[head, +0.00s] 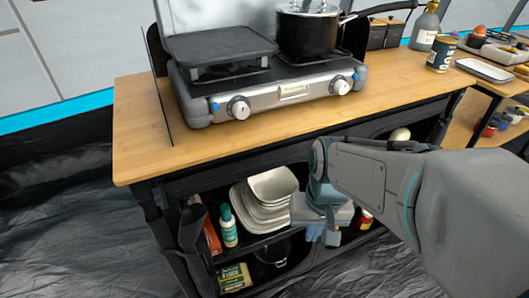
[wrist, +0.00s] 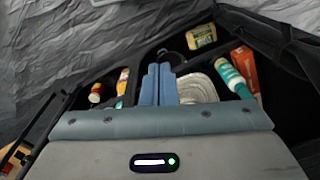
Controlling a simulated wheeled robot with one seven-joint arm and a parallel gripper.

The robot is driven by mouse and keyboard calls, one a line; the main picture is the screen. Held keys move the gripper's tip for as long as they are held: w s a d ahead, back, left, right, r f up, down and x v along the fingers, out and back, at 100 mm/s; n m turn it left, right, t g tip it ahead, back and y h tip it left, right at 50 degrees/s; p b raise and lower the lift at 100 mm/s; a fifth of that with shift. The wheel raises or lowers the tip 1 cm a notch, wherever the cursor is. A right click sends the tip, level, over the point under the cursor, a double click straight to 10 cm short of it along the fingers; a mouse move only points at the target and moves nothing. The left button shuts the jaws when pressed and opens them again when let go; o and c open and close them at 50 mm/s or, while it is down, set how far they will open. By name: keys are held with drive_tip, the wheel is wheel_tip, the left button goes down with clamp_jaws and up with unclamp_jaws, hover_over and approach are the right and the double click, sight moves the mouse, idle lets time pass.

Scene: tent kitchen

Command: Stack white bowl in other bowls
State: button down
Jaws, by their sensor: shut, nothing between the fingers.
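A stack of white square bowls (head: 262,213) stands on the shelf under the counter. The top white bowl (head: 273,182) sits on the stack and looks tilted, its inside facing me. My gripper (head: 322,235) is just right of the stack, in front of the shelf opening. In the wrist view my gripper (wrist: 159,85) shows its two blue fingers side by side, shut and empty. The bowls (wrist: 197,87) show just right of the fingers there, partly hidden behind the gripper body. I cannot tell whether the gripper touches the stack.
A green-white bottle (head: 228,226) stands left of the bowls. A dark pan (head: 272,254) and a yellow box (head: 235,277) are on the lower level. Small jars (wrist: 96,92) stand on the shelf's other side. The wooden counter (head: 150,140) above carries a stove (head: 270,85) with a pot (head: 307,32).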

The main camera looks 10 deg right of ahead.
wheel_tip(320, 180, down, 5)
drive_tip(key=m+g+y, duration=0.3)
drive_tip(key=m+y, duration=0.2)
drive_tip(key=m, duration=0.5)
drive_tip(key=m+t+y, duration=0.9)
drive_tip(key=m+t, duration=0.5)
drive_tip(key=m, duration=1.9)
approach(285, 198)
drive_tip(key=a, duration=0.5)
drive_tip(key=shift+w+d+r+b, duration=0.1)
drive_tip(key=shift+w+r+b, duration=0.1)
drive_tip(key=shift+w+b, duration=0.75)
drive_tip(key=shift+w+r, duration=0.1)
drive_tip(key=shift+w, duration=0.8)
